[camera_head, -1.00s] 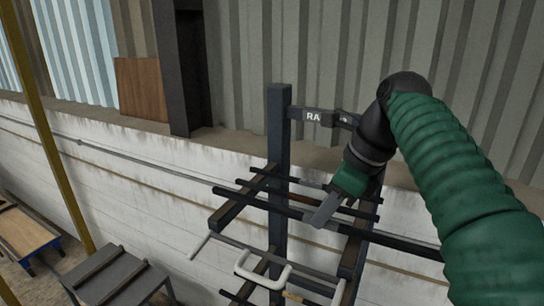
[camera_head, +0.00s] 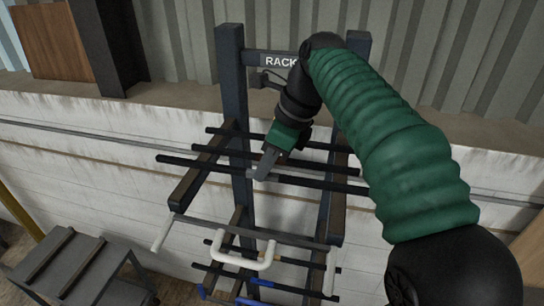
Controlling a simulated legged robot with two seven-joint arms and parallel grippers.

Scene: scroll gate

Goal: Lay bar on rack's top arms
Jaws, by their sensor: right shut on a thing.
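The dark rack (camera_head: 232,75) stands against the wall with two uprights. Its left top arm (camera_head: 190,190) and right top arm (camera_head: 337,205) reach out toward me. My right gripper (camera_head: 266,165) comes down from above between the two arms, shut on a long dark bar (camera_head: 200,167). This bar runs across the picture over both top arms, its left end well past the left arm. Whether it touches the arms or hangs just above them I cannot tell. The gripper hides part of its middle. My left gripper is not in view.
Another dark bar (camera_head: 225,132) crosses the top arms farther back. Lower down are several bars and a white U-shaped handle (camera_head: 243,262). A grey bench (camera_head: 72,268) stands at lower left. A pipe (camera_head: 60,126) runs along the white wall.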

